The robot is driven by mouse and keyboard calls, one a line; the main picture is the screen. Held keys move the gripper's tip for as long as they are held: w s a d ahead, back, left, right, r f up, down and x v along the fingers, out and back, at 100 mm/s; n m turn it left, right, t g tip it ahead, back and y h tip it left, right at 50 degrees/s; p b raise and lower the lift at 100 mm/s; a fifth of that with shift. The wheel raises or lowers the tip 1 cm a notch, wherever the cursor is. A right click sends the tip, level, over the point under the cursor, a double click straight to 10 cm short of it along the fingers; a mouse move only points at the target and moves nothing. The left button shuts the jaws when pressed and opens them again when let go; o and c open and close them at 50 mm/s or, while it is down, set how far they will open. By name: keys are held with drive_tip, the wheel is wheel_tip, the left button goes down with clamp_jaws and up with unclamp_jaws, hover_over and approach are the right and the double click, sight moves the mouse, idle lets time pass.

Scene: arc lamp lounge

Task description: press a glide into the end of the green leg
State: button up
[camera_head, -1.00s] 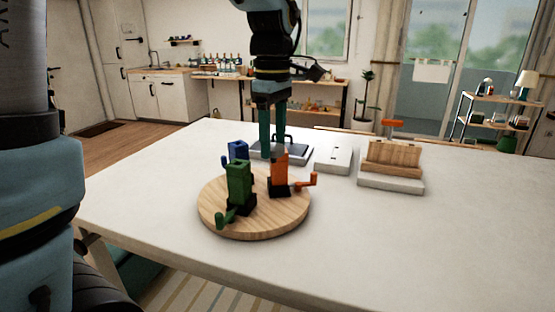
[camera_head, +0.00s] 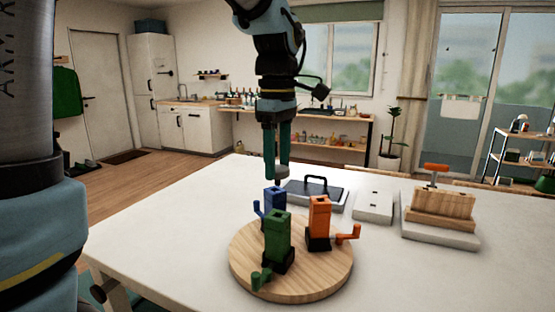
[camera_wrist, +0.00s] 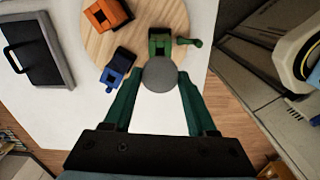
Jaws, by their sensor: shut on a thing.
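The green leg (camera_head: 278,235) stands upright on the round wooden board, its end with a hole facing up. It also shows in the wrist view (camera_wrist: 160,44). My gripper (camera_head: 280,172) is shut on a grey round glide (camera_wrist: 160,75) at its fingertips. The glide (camera_head: 281,172) is in the air, above and apart from the legs. In the wrist view it overlaps the near edge of the green leg; its height over the leg is hard to tell.
A blue leg (camera_head: 272,203) and an orange leg (camera_head: 319,216) share the round board (camera_head: 243,262). Behind are a black tray with a handle (camera_head: 312,191), a white box (camera_head: 373,207) and a wooden block (camera_head: 443,203) with an orange-handled tool (camera_head: 436,167). The table front is clear.

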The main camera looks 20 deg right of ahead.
sight(278, 185)
drive_tip(key=shift+f+b, duration=1.8)
drive_tip(key=shift+f, duration=1.1)
drive_tip(key=shift+p, duration=0.65)
drive_tip(key=shift+f+b, duration=0.85)
drive_tip(key=shift+f, duration=0.65)
drive_tip(key=o, duration=1.4)
wheel_tip(278, 185, up, 11)
drive_tip(key=shift+f+b, duration=0.1)
drive_tip(key=shift+b, duration=0.5)
